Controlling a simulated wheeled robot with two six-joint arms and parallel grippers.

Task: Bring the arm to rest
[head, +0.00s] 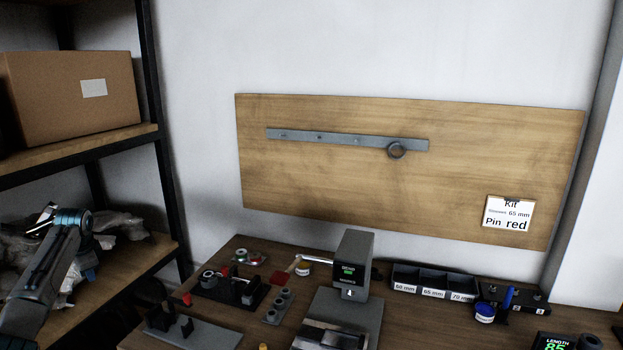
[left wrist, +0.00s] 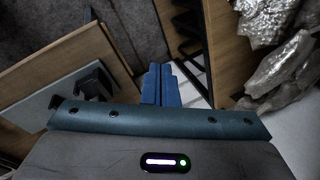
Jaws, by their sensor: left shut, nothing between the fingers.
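My left arm (head: 45,275) comes in at the lower left of the head view, in front of the shelving unit and apart from the workbench. Its fingertips are hard to make out there. In the left wrist view my left gripper (left wrist: 161,84) has its blue fingers together, with nothing between them. It points past the edge of a wooden board and is clear of the things around it. My right gripper shows in neither view.
The workbench (head: 215,325) carries a grey device (head: 352,265), labelled bins (head: 433,281) and small fixtures. A wall board (head: 300,190) holds a metal strip and a kit card (head: 508,214). The shelf at left holds a cardboard box (head: 70,100) and wrapped bags (head: 120,222).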

